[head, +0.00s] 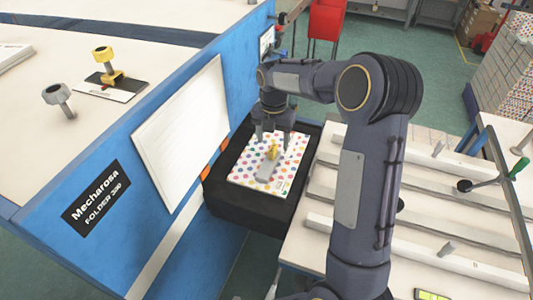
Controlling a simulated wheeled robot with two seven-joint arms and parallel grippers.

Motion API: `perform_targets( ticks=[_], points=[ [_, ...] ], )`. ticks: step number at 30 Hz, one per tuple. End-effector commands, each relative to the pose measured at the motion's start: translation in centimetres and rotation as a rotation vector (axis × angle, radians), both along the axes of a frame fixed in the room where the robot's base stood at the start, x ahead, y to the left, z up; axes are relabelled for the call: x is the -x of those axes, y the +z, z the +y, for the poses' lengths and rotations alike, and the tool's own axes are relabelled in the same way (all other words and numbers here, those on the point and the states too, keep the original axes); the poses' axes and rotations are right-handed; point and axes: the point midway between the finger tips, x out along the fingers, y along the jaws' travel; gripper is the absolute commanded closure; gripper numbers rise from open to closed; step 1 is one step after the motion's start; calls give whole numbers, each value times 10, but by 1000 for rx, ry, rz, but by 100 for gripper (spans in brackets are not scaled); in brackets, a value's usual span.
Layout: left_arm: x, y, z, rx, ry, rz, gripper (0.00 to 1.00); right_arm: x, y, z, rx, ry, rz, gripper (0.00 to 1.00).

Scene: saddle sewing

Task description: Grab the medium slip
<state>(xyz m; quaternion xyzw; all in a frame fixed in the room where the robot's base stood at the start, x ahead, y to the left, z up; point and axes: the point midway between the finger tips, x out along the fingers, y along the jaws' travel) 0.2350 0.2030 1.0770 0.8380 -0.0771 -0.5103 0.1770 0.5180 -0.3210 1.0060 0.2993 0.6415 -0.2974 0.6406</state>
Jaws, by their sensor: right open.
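My right arm rises from the bottom right and bends over to the black tray (236,204). My right gripper (272,139) points down above the far part of that tray, open. In the tray lies a white sheet or stack with coloured dots (246,176). A small grey piece with a yellow knob (272,154) rests on the dotted sheet, just in front of the gripper and seemingly outside its fingers. No label shows which thing is the medium slip. My left gripper is out of view.
The blue folder machine (110,235) stands left of the tray, with a white panel (183,135) on its side. A pale table with rails (430,215) stands right.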

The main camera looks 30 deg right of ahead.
Motion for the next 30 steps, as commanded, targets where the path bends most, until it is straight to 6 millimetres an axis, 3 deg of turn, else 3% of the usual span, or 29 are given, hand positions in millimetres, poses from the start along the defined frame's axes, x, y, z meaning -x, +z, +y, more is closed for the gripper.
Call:
perform_targets(
  ticks=[15,25,30],
  points=[
    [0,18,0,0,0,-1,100,-5,-66,-1,0,8,5,38],
    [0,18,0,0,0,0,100,-6,-75,-1,0,7,1,38],
    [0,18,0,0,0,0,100,-5,-75,-1,0,7,1,59]
  ],
)
